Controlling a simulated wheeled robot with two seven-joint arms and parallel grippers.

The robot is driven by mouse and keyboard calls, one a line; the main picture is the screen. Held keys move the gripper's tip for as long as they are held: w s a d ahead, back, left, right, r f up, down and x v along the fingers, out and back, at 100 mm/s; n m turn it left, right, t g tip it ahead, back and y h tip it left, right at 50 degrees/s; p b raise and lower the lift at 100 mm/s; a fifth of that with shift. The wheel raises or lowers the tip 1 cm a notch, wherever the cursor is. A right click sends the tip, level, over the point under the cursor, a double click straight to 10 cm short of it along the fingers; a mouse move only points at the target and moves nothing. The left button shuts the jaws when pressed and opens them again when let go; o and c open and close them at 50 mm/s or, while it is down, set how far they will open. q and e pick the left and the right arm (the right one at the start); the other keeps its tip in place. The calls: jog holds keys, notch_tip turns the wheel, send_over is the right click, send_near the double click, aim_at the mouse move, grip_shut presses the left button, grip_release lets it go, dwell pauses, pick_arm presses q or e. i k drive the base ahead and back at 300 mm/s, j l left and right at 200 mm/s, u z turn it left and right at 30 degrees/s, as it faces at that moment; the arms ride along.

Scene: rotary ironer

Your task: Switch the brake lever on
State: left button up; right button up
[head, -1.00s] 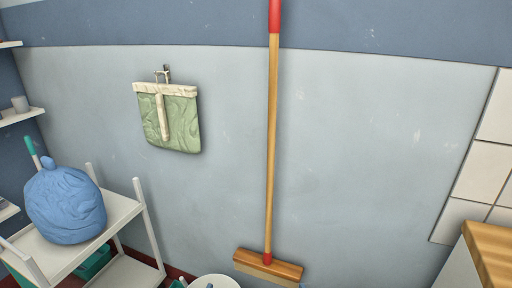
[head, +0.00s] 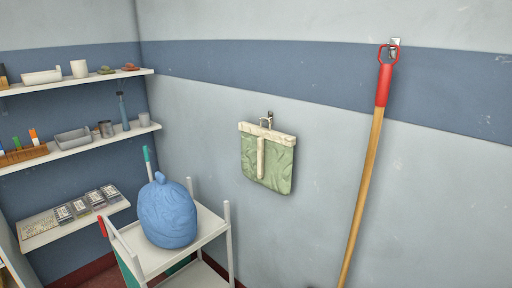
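No brake lever and no rotary ironer can be made out in the head view. Neither of my grippers is in view. The view shows a room corner with a grey and blue wall.
A white cart (head: 213,222) carrying a blue bag (head: 168,213) stands in the corner. Shelves (head: 75,150) with small items line the left wall. The floor is mostly out of view.

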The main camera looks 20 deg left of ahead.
aim_at(100, 221)
jog(key=k+u, duration=0.1)
jog(key=k, duration=0.55)
jog(key=u, duration=0.4)
jog(key=i+j+u, duration=0.1)
jog(key=u, duration=0.65)
jog(key=i+u, duration=0.1)
jog(key=u, duration=0.3)
jog(key=i+l, duration=0.1)
jog(key=i, duration=0.4)
jog(key=i+l+u, duration=0.1)
jog(key=i, duration=0.4)
jog(key=i+l, duration=0.15)
jog(key=i, duration=0.35)
